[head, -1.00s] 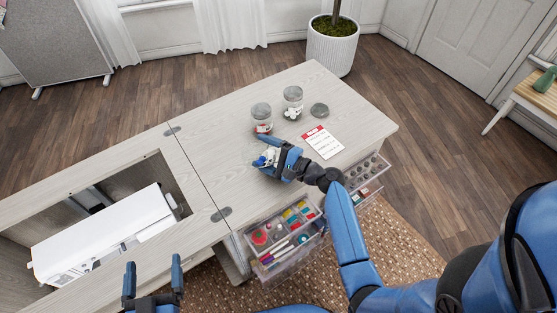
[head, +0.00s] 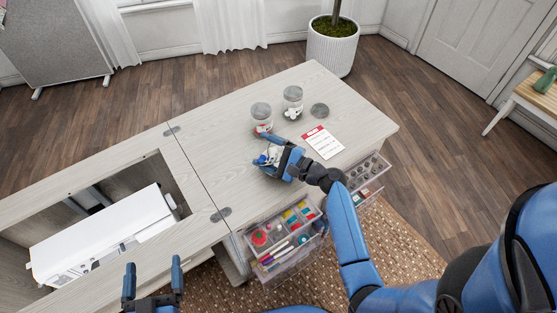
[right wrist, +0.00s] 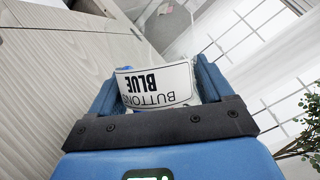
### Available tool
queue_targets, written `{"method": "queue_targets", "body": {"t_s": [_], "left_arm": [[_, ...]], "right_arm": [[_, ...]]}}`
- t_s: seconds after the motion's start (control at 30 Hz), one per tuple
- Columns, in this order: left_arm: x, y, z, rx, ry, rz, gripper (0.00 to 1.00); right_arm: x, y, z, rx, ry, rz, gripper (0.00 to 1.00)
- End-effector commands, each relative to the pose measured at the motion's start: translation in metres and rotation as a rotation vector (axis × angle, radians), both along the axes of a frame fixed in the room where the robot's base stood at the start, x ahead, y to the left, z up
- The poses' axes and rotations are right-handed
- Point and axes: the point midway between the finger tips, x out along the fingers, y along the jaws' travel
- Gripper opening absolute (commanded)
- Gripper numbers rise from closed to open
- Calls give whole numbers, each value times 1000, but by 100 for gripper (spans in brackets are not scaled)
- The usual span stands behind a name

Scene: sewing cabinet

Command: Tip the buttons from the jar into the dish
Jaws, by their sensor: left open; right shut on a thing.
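My right gripper (head: 273,156) is shut on a clear jar, above the table's front middle. The jar's white label (right wrist: 158,87) reads "BUTTONS BLUE" and is upside down in the right wrist view. In the head view, blue and white bits (head: 263,160) show at the jar, partly covered by my fingers. I cannot tell whether any buttons have left it. A small grey round piece (head: 320,110) lies flat at the back right; I cannot tell whether it is the dish or a lid. My left gripper (head: 153,281) is open and empty at the lower left.
Two lidded jars, one with red (head: 262,115) and one with white and dark contents (head: 293,103), stand just behind my right gripper. A red-topped card (head: 323,143) lies to its right. Open clear drawers (head: 285,240) jut from the front.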

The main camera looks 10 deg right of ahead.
Motion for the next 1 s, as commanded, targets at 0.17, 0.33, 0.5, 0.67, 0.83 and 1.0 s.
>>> {"method": "queue_targets", "body": {"t_s": [0.17,0.33,0.5,0.67,0.83,1.0], "left_arm": [[0,0,0,0,0,0,93],[0,0,1,0,0,0,93],[0,0,16,0,0,0,93],[0,0,29,0,0,0,93],[0,0,12,0,0,0,93],[0,0,-3,0,0,0,93]], "right_arm": [[0,-1,1,13,4,0,44],[0,0,2,-3,-3,0,44],[0,0,18,-3,-3,0,44],[0,0,32,-2,-2,0,44],[0,0,15,-3,-2,1,44],[0,0,-1,-2,-2,0,44]]}}
